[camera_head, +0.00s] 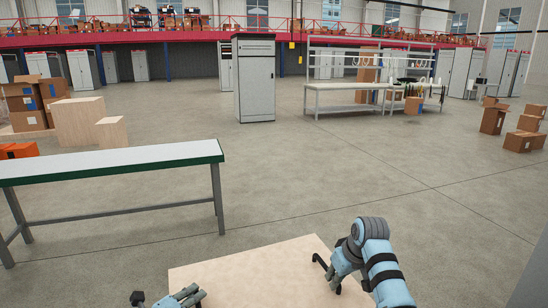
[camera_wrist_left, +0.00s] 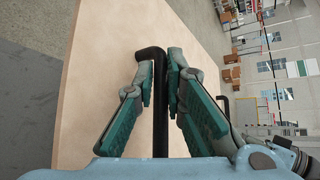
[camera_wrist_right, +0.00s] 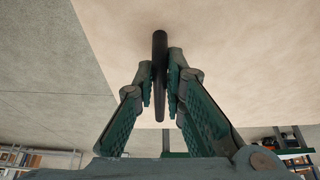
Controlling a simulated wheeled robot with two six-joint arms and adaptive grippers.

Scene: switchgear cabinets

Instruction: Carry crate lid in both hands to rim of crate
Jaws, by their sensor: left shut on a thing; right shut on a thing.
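The crate lid (camera_head: 255,266) is a flat, pale wooden board at the bottom of the head view, its near part cut off by the frame. Its surface also shows in the left wrist view (camera_wrist_left: 110,60) and the right wrist view (camera_wrist_right: 230,60). My left gripper (camera_wrist_left: 161,75) is shut on a black bar handle (camera_wrist_left: 160,120) of the lid. My right gripper (camera_wrist_right: 160,80) is shut on the other black handle (camera_wrist_right: 159,50). No open crate rim can be made out in the head view.
A long table (camera_head: 110,165) with a green edge stands to the left. Pale wooden boxes (camera_head: 80,122) and cardboard boxes (camera_head: 25,105) are behind it. A grey cabinet (camera_head: 255,80) and a workbench (camera_head: 350,88) stand further back. The middle floor is clear.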

